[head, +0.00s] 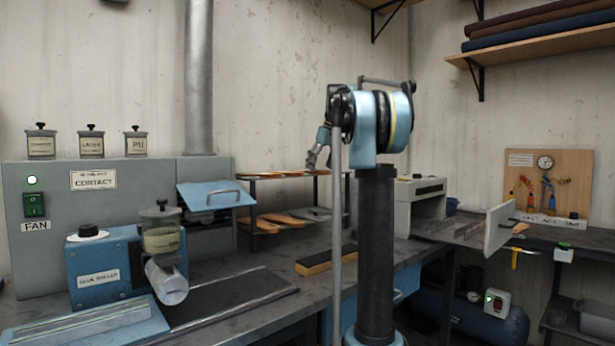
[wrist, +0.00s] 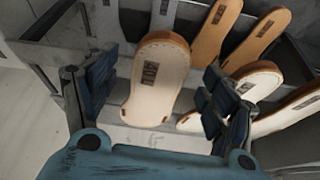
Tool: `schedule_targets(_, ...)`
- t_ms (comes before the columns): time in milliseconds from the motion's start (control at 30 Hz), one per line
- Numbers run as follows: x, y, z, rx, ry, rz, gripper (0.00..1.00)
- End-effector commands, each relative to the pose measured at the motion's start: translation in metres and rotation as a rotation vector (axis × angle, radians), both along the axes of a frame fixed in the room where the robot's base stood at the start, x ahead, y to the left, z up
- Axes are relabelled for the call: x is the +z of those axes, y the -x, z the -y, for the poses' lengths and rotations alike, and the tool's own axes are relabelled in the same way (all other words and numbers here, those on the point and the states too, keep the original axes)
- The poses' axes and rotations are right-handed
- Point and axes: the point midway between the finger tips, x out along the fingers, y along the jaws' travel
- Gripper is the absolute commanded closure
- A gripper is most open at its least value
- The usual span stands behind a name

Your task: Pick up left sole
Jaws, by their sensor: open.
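A pale sole (wrist: 158,95) with a tan edge and a dark printed label lies between the two dark fingers of my gripper (wrist: 156,80) in the wrist view. The fingers are open and show gaps on both sides of it; whether either touches it I cannot tell. No view shows clearly which sole is the left one. In the head view my gripper (head: 317,155) is partly hidden behind my arm, near the shoe rack. Soles show there on the upper shelf (head: 288,174) and lower shelf (head: 280,220).
More soles, tan (wrist: 215,30) and pale (wrist: 258,80), lie close to the right finger in the wrist view. The glue roller machine (head: 110,268) and dark mat (head: 225,298) stand left on the bench. A wood-edged block (head: 318,262) lies in front of the rack.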

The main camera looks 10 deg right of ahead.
Motion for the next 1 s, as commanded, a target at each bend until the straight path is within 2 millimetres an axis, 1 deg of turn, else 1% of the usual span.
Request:
schedule_targets(33, -0.0041, -0.0015, -0.0010, 0.001, 0.000, 0.000, 0.23)
schedule_targets(133, -0.0084, -0.0029, -0.0017, 0.000, 0.000, 0.000, 0.23)
schedule_targets(333, -0.0090, -0.0032, -0.0017, 0.000, 0.000, 0.000, 0.23)
schedule_targets(367, -0.0090, -0.0032, -0.0017, 0.000, 0.000, 0.000, 0.26)
schedule_targets(400, -0.0089, -0.0033, -0.0017, 0.000, 0.000, 0.000, 0.35)
schedule_targets(567, -0.0088, -0.0032, -0.0016, 0.000, 0.000, 0.000, 0.71)
schedule_targets(600, -0.0088, -0.0032, -0.0016, 0.000, 0.000, 0.000, 0.73)
schedule_targets(867, -0.0083, -0.0032, -0.0015, 0.000, 0.000, 0.000, 0.73)
schedule_targets(1000, -0.0011, -0.0034, -0.0015, 0.000, 0.000, 0.000, 0.73)
